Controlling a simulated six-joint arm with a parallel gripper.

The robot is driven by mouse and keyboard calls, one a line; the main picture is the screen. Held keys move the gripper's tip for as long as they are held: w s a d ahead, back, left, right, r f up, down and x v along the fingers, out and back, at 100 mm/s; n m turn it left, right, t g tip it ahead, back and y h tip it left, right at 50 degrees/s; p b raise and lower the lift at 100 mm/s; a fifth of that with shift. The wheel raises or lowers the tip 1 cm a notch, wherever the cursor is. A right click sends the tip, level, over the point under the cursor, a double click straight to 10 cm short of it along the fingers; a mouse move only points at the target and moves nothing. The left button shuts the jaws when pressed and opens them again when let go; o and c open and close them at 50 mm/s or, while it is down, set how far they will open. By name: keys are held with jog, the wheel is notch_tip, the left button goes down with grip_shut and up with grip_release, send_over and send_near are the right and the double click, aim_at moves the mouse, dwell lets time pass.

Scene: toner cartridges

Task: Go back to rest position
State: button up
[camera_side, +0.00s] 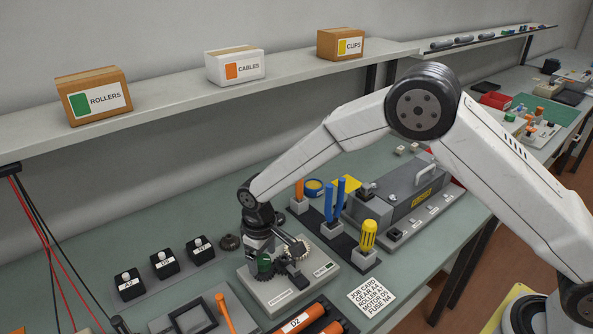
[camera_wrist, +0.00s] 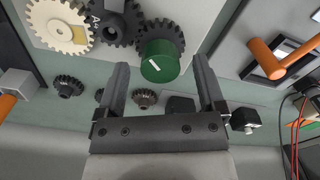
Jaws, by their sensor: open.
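My gripper (camera_side: 281,266) is low over a light grey gear station (camera_side: 318,279). In the wrist view my gripper (camera_wrist: 160,66) has its two dark fingers spread, with a green knob (camera_wrist: 162,62) showing between the tips. The knob sits by a dark gear (camera_wrist: 153,28); whether the fingers touch it I cannot tell. Beside it are a dark gear marked with an A (camera_wrist: 118,22) and a cream gear (camera_wrist: 58,28). The green knob also shows in the side view (camera_side: 264,261), partly hidden by the gripper.
Several black labelled blocks (camera_side: 164,263) stand left of the station. An orange-handled frame tool (camera_side: 224,311) and a D2 roller (camera_side: 300,318) lie in front. A yellow screwdriver (camera_side: 368,235) stands close right, by a job card (camera_side: 371,296). A shelf with boxes (camera_side: 94,95) runs behind.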

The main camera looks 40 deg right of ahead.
jog(key=shift+n, duration=0.7)
jog(key=c, duration=1)
jog(key=m, duration=0.5)
jog(key=shift+m, duration=1)
jog(key=m, duration=0.4)
jog(key=shift+m, duration=1.4)
